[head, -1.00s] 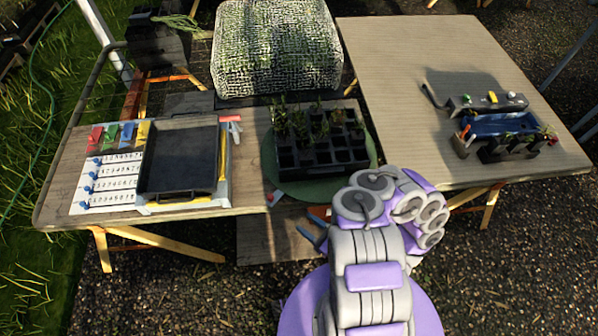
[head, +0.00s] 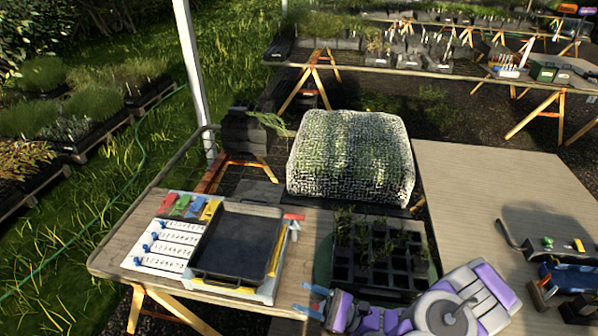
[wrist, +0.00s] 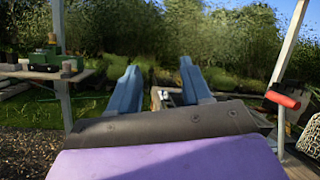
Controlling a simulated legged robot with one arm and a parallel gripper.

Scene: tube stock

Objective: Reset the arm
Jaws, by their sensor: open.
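My gripper (head: 310,301) shows in the head view at the front edge of the left table, its blue fingers pointing left. In the wrist view my gripper (wrist: 158,82) has its two blue fingers apart with nothing held between them. My purple and grey arm is folded at the bottom of the head view and covers part of the tables' front.
A mesh-covered block (head: 350,160) stands behind. The right table (head: 480,185) holds a blue tray (head: 566,278). A white post (head: 193,75) rises at back left.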

